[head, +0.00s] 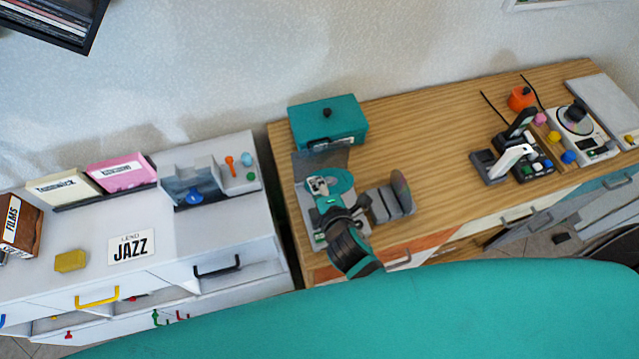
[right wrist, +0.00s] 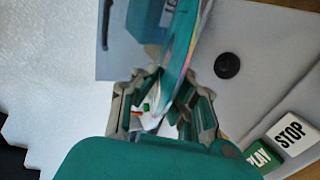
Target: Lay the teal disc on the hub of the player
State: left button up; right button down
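The teal disc (head: 343,178) is at my right gripper (head: 320,190), over the player (head: 306,208) in the head view. In the right wrist view the disc (right wrist: 181,58) appears nearly edge-on between the fingers of my right gripper (right wrist: 172,88), which is shut on its near edge. The player's round black hub (right wrist: 227,65) shows to the right of the disc, apart from it in the picture. The PLAY button (right wrist: 262,158) and STOP button (right wrist: 290,133) are at lower right. My arm hides part of the player in the head view. My left gripper is not in view.
A teal box (head: 345,118) stands behind the player. A grey rack with a disc (head: 390,203) stands close on its right. The wooden top is clear further right, up to a black-and-white device (head: 515,155). A white cabinet (head: 215,240) stands left, across a gap.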

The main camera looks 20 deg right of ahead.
jog(key=shift+f, duration=0.2)
notch_tip(320, 180, down, 4)
jog(key=b, duration=0.3)
jog(key=shift+f+b, duration=0.15)
jog(key=shift+b, duration=0.15)
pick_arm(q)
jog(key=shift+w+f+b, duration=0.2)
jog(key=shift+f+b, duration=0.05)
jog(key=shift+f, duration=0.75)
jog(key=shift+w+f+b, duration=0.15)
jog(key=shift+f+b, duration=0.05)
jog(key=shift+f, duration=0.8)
pick_arm(e)
jog(key=shift+f, duration=0.65)
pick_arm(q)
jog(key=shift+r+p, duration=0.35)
pick_arm(e)
jog(key=c, duration=1.4)
grip_release()
